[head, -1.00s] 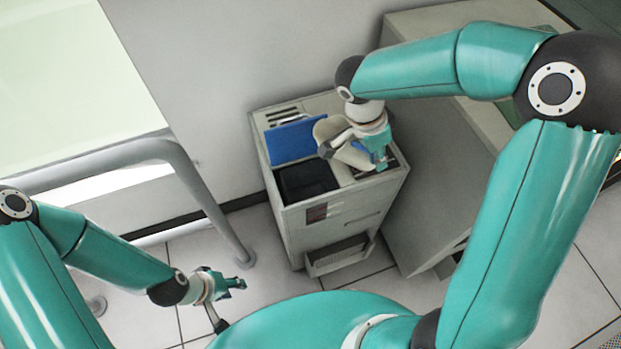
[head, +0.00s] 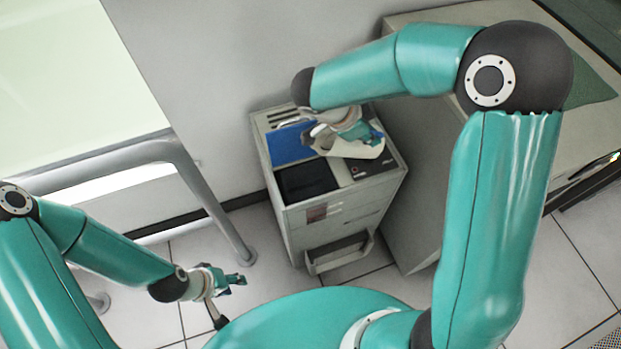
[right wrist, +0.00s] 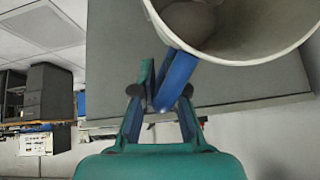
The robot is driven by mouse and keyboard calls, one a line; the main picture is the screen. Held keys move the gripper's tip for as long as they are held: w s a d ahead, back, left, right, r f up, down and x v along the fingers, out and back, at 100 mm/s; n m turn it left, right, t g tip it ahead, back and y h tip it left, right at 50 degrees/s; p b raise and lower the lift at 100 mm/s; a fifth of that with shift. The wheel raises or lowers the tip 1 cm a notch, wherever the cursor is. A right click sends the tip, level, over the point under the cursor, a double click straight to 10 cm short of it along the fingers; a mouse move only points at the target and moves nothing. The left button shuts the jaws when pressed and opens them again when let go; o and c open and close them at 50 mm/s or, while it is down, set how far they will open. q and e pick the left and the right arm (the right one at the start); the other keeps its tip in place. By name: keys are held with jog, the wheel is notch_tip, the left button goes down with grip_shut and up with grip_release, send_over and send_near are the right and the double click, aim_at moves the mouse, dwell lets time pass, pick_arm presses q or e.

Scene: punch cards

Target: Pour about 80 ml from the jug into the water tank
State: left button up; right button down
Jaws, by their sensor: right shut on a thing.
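The cream-white jug (head: 358,149) is tilted above the top of the grey machine. My right gripper (head: 368,132) is shut on it. The grey machine (head: 335,235) has a blue panel (head: 290,143) and a dark open compartment (head: 305,182) on top; I cannot tell which part is the water tank. My left gripper (head: 236,281) is away at lower left, near the floor, and holds nothing visible.
A larger grey cabinet (head: 432,170) stands close on the right of the machine. A pale table (head: 70,90) with a grey tubular leg (head: 205,190) is on the left. Tiled floor lies in front.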

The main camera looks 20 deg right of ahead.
jog(key=shift+w+a+r+h+b, duration=0.15)
jog(key=shift+w+h+b, duration=0.2)
jog(key=shift+w, duration=0.25)
jog(key=shift+w+t, duration=0.1)
jog(key=shift+t, duration=0.2)
jog(key=shift+b, duration=0.35)
jog(key=shift+s+d+h, duration=0.2)
jog(key=shift+d+h, duration=0.05)
jog(key=shift+d, duration=0.1)
jog(key=shift+s+d+f+n+b, duration=0.25)
jog(key=shift+s+d+b, duration=0.2)
jog(key=shift+s+d, duration=0.25)
jog(key=shift+d, duration=0.15)
jog(key=shift+s, duration=0.25)
jog(key=shift+s+f+b, duration=0.1)
jog(key=shift+s+b, duration=0.05)
jog(key=shift+b, duration=0.35)
